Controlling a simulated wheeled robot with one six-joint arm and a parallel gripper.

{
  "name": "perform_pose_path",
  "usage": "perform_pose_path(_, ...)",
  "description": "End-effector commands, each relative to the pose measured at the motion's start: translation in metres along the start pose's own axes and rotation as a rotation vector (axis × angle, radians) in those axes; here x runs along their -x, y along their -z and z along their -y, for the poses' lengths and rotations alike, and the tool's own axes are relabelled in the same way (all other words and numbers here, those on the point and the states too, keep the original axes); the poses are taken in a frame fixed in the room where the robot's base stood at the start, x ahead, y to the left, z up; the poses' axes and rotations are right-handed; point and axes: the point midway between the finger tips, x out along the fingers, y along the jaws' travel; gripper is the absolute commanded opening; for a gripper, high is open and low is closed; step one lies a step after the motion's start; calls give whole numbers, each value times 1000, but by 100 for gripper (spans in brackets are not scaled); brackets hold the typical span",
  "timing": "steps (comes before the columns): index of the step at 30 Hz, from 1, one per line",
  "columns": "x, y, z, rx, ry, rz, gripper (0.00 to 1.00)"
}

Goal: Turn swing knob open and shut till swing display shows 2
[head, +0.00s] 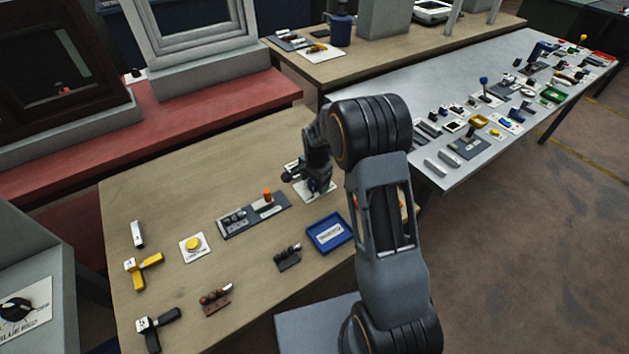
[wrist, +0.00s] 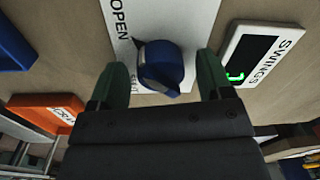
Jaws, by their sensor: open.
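The swing knob (wrist: 162,66) is blue and sits on a white plate (wrist: 122,50) in the wrist view. The plate reads OPEN and, partly covered by the knob, SHUT. My gripper (wrist: 161,78) is open, with one dark green finger on each side of the knob; I cannot tell whether they touch it. The swing display (wrist: 258,52) is a white-framed black panel labelled SWINGS, to the right. Its green digit is partly cut off by the right finger and unreadable. In the head view my gripper (head: 318,172) is over the white plate (head: 328,193), and the knob is not clear there.
An orange labelled block (wrist: 45,106) and a blue object (wrist: 14,45) lie left of the plate in the wrist view. On the wooden table are a blue tray (head: 312,235), a yellow button (head: 193,244) and yellow handle (head: 147,262). A cluttered grey table (head: 410,90) stands right.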

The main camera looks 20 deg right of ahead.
Motion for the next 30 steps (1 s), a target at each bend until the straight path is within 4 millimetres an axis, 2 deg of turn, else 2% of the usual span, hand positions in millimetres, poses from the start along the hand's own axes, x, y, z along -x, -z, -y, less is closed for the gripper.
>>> perform_pose_path(4,3,0,0,1,0,0,73)
perform_pose_path(7,12,0,0,1,1,-1,73)
perform_pose_path(21,103,0,0,0,3,-2,73)
perform_pose_path(30,134,0,0,0,0,0,73)
